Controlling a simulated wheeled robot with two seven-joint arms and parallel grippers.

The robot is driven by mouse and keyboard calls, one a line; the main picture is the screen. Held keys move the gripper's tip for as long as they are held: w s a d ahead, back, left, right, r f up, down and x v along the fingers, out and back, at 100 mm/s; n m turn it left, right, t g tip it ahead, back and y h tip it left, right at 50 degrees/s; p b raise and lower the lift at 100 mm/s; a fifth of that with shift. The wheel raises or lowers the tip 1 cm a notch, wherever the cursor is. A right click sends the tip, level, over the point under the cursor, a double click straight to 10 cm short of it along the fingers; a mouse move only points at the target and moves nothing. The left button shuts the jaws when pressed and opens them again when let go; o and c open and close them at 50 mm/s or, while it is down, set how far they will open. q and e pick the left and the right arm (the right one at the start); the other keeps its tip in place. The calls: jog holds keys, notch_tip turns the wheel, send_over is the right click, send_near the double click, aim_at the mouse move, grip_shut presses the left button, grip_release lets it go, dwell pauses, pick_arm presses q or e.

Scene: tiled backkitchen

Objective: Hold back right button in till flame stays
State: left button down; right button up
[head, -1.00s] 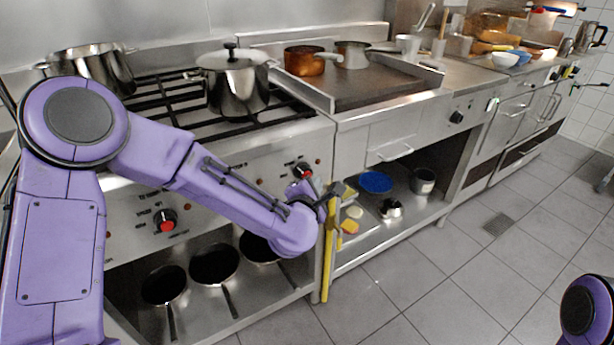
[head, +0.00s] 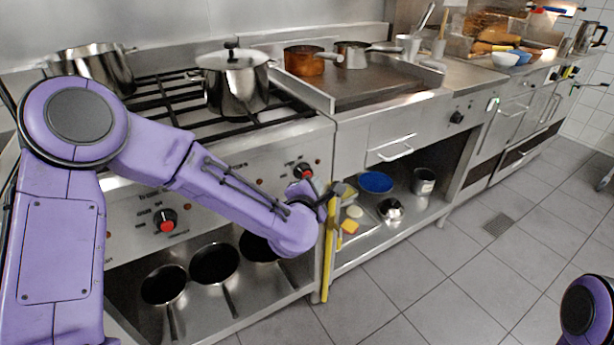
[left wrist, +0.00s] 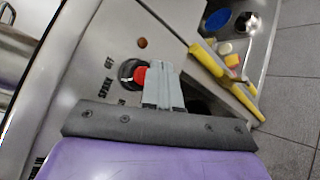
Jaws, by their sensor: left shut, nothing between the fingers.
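The stove's right-hand knob (head: 303,170) has a red button in its middle and sits on the steel front panel. In the left wrist view the red button (left wrist: 141,75) shows beside my fingers, partly covered by them. My left gripper (left wrist: 163,72) is shut and empty, its grey fingers at the knob; I cannot tell whether they press the button. My right gripper is out of view.
A lidded pot (head: 233,88) and an open pot (head: 92,72) stand on the grate. A second red-button knob (head: 165,221) is further left. A yellow-handled tool (head: 329,255) is upright just right of my left wrist. The tiled floor (head: 420,290) is clear.

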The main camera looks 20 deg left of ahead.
pick_arm(q)
jog(key=shift+w+a, duration=0.1)
jog(key=shift+a, duration=0.05)
dwell(0.4)
jog(key=shift+w+a, duration=0.1)
jog(key=shift+a, duration=0.15)
jog(key=shift+w+a, duration=0.2)
jog(key=shift+a, duration=0.05)
dwell(1.5)
jog(key=shift+d, duration=0.1)
dwell(2.6)
jog(key=shift+s+d, duration=0.45)
jog(key=shift+d, duration=0.1)
jog(key=s+d, duration=0.1)
jog(key=d, duration=0.1)
jog(key=s+d, duration=0.2)
dwell(0.4)
